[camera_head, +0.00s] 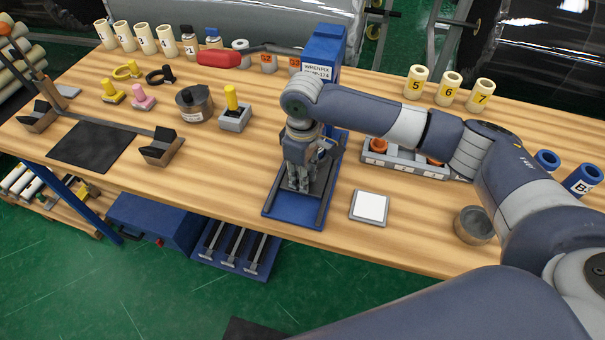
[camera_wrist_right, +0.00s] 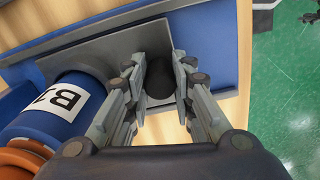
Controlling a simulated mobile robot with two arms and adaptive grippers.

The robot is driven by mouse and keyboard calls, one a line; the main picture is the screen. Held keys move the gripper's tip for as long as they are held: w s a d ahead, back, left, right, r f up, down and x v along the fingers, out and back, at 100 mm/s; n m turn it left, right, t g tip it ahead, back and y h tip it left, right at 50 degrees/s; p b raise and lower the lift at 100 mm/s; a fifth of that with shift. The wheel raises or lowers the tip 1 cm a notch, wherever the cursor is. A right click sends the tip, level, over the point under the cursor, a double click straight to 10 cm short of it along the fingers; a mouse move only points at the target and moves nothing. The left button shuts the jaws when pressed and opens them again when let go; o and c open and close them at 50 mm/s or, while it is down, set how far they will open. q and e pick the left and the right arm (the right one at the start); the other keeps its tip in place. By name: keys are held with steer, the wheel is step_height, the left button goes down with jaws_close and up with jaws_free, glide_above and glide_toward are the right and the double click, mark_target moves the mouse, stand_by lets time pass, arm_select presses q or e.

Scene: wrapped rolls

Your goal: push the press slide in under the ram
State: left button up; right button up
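The press is a blue column (camera_head: 323,48) with a white label, on a long blue base (camera_head: 290,211). The press slide is a grey plate (camera_wrist_right: 107,52) on that base, seen between the rails in the wrist view. A dark round knob (camera_wrist_right: 159,82) stands on it. A blue sleeve with a white B label (camera_wrist_right: 62,103) stands at the knob's left, with an orange ring below it. My right gripper (camera_head: 298,185) points down over the front part of the base; in the wrist view its fingers (camera_wrist_right: 160,70) close on both sides of the knob. The ram is hidden by my arm. My left gripper is out of view.
A red-handled lever (camera_head: 220,58) reaches left from the press. A grey tray with orange pieces (camera_head: 400,165) stands to the right. A white square pad (camera_head: 370,206) and a round metal cup (camera_head: 475,224) lie near the front edge. Blue sleeves (camera_head: 582,181) stand at far right.

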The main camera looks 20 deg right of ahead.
steer(key=shift+w+d+r, duration=0.15)
steer(key=shift+w+d, duration=0.05)
steer(key=shift+w, duration=0.15)
jaws_close()
steer(key=shift+w+d+p, duration=0.5)
steer(key=shift+w+p, duration=0.15)
steer(key=shift+w, duration=0.05)
steer(key=shift+w+d, duration=0.15)
steer(key=shift+w, duration=0.1)
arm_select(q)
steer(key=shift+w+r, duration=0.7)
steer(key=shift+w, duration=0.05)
arm_select(e)
steer(key=o, duration=0.8)
jaws_free()
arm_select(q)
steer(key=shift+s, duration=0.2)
arm_select(e)
steer(key=shift+o, duration=1.3)
steer(key=shift+w, duration=0.1)
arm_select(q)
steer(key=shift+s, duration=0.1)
